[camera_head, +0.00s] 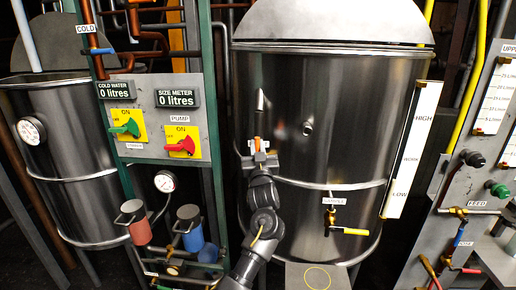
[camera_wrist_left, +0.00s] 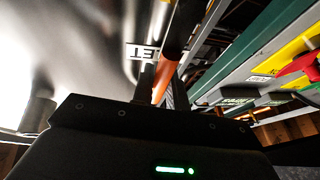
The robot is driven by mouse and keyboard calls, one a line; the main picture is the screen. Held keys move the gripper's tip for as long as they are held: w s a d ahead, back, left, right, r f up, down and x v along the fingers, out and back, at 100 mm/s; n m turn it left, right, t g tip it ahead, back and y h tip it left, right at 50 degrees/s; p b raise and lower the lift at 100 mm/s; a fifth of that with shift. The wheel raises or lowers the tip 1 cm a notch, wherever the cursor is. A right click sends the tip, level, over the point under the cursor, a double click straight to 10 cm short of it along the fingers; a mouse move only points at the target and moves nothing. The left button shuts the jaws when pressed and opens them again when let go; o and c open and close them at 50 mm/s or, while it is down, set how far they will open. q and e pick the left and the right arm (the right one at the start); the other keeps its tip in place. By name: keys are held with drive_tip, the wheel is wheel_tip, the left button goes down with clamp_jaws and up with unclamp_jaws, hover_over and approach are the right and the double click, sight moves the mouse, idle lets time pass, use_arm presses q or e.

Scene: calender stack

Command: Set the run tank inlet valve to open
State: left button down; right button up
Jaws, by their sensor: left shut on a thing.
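The large steel run tank (camera_head: 340,110) fills the middle of the head view. My left gripper (camera_head: 259,150) is raised against the tank's left front side. It is shut on the orange handle (camera_head: 257,142) of the inlet valve, which shows above my gripper body in the wrist view (camera_wrist_left: 160,82). The handle looks upright in the head view. A white label (camera_wrist_left: 143,52), partly hidden and ending in "ET", is beside it in the wrist view. The valve body is mostly hidden by my gripper. My right gripper is in neither view.
A grey panel (camera_head: 158,130) with a green switch (camera_head: 128,128) and a red switch (camera_head: 184,146) stands left of my arm. A sample valve with a yellow handle (camera_head: 350,231) is low on the tank. Another control panel (camera_head: 475,190) stands at the right.

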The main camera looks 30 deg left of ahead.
use_arm(q)
drive_tip(key=c, duration=1.4)
unclamp_jaws()
drive_tip(key=shift+a, duration=0.1)
drive_tip(key=b+v, duration=0.3)
drive_tip(key=v, duration=0.8)
drive_tip(key=shift+w+a, duration=0.1)
